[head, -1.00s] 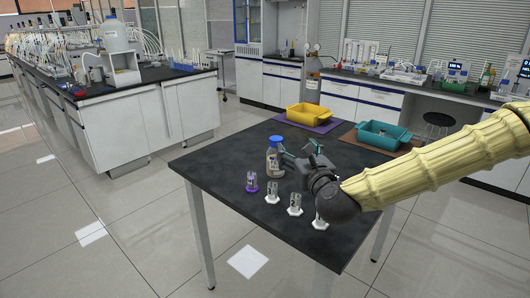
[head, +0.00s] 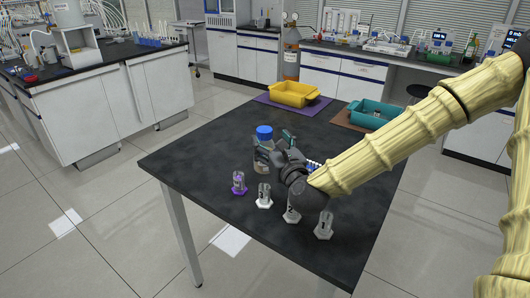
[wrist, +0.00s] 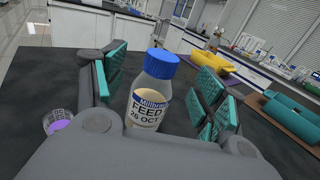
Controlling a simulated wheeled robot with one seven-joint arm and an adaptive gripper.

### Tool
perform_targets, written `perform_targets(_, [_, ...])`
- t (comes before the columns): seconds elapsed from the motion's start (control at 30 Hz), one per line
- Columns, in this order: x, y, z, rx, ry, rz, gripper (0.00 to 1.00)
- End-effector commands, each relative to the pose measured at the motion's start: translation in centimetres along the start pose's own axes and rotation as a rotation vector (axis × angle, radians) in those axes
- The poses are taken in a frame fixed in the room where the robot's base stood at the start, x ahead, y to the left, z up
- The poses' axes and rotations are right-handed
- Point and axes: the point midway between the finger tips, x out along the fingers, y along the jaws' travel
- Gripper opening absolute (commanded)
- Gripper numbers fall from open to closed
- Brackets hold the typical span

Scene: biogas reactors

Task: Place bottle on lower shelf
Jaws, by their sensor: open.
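The bottle (head: 264,132) has a blue cap and stands upright on the black table (head: 225,135). In the wrist view the bottle (wrist: 148,108) shows clear glass, pale contents and a label reading "FEED". My gripper (head: 276,147) is open around the bottle, with one teal-padded finger on each side. Gaps show between the pads and the bottle in the wrist view. In the head view the fingers hide most of the bottle's body. I cannot make out which shelf is the lower shelf.
Several small clear holders stand near the table's front edge, one with purple (head: 239,183). A yellow tub (head: 294,94) and a teal tub (head: 373,115) stand at the table's back. A white lab bench (head: 100,95) stands left across open floor.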

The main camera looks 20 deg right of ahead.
Motion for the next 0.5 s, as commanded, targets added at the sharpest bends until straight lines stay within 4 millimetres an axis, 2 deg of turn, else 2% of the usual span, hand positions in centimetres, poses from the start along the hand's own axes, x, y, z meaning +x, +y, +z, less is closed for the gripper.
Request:
perform_targets(0.07, [-0.1, 0.0, -1.1, -0.002, 0.002, 0.001, 0.71])
perform_targets(0.5, [3.3, -0.1, -0.7, -0.002, -0.001, -0.001, 0.71])
